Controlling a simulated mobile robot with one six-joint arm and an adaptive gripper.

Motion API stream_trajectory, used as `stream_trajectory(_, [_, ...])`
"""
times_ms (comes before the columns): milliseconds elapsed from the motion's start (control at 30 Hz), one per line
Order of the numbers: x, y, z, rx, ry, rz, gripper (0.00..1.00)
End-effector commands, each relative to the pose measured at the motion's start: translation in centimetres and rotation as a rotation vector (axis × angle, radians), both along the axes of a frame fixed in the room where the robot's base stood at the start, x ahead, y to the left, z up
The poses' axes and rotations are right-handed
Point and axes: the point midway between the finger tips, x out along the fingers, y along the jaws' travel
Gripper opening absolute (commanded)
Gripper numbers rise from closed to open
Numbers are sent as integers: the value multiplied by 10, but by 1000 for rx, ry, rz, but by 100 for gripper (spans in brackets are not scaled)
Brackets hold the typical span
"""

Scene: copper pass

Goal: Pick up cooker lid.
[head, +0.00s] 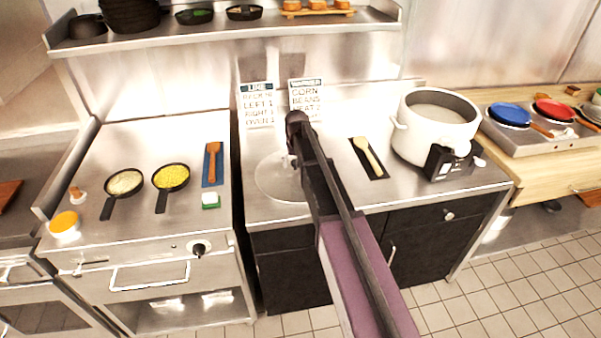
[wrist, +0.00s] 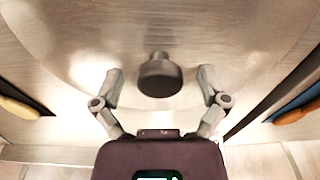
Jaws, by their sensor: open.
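The cooker lid (head: 273,182) lies on the steel counter in the head view, a round, pale, shiny disc partly hidden behind my arm. In the wrist view the lid (wrist: 85,65) fills much of the upper middle, with a dark round knob (wrist: 160,79) at its centre. My gripper (wrist: 161,78) is open and empty, with one finger on each side of the knob in the picture. I cannot tell how far the fingertips are above it. In the head view my arm hides the fingers and the knob.
The white cooker (head: 400,138) stands open on the counter to the right, with a dark control box (head: 438,163) in front. A spoon (head: 369,155) on a dark mat lies between it and the lid. Two text cards (head: 257,105) (head: 305,95) stand behind. Two pans (head: 124,184) (head: 171,178) sit left.

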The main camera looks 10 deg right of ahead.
Motion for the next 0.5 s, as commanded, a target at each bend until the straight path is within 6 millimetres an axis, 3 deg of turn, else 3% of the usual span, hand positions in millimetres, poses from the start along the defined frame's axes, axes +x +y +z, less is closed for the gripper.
stream_trajectory(67, [0, 0, 0, 0, 0, 0, 94])
stream_trajectory(367, [0, 0, 0, 0, 0, 0, 4])
stream_trajectory(400, [0, 0, 0, 0, 0, 0, 0])
stream_trajectory(500, [0, 0, 0, 0, 0, 0, 0])
